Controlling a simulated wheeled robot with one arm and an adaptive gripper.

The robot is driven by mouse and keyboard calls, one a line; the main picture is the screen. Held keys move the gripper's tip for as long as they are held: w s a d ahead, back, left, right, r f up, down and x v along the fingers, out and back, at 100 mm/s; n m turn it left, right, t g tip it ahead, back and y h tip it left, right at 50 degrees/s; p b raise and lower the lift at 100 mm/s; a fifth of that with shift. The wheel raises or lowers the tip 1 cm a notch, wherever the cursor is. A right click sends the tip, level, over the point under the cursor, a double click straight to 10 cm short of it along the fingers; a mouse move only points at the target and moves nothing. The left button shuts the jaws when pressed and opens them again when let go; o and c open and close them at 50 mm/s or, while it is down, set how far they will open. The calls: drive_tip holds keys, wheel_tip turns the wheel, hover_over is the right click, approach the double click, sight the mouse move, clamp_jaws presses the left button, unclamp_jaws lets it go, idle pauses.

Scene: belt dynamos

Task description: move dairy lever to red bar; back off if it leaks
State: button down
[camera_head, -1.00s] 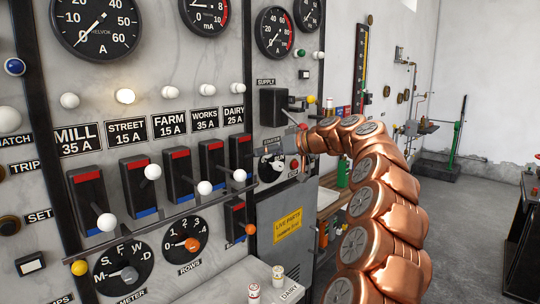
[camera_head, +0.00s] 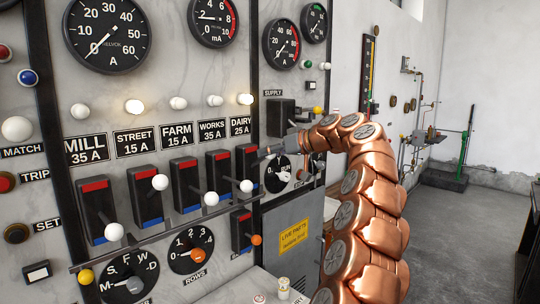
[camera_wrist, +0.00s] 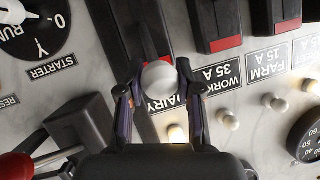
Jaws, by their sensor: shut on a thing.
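The dairy lever's white ball (camera_wrist: 160,78) sits between the two fingers of my gripper (camera_wrist: 160,82) in the wrist view, which sees the panel upside down. My gripper is shut on it. The ball is at the label end of the dairy switch, in front of the red bar (camera_wrist: 152,38), part of which it hides. In the head view my gripper (camera_head: 264,158) is at the right side of the dairy switch (camera_head: 248,167), just below the DAIRY label (camera_head: 240,126); the ball is hidden there. The lamp above that label (camera_head: 245,99) glows. The mA meter's needle (camera_head: 205,18) points left, at the low end.
Other white-ball levers, such as the works lever (camera_head: 246,186), stand close on the left. The supply switch (camera_head: 281,115) and starter dial (camera_head: 279,174) are right beside my gripper. The street lamp (camera_head: 134,106) is also lit. Open floor (camera_head: 455,230) lies to the right.

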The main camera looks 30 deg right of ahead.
drive_tip(key=shift+r, duration=0.15)
drive_tip(key=c, duration=0.7)
unclamp_jaws()
drive_tip(key=shift+a, duration=0.1)
drive_tip(key=shift+c, duration=0.2)
drive_tip(key=v, duration=1.2)
drive_tip(key=shift+a, duration=0.1)
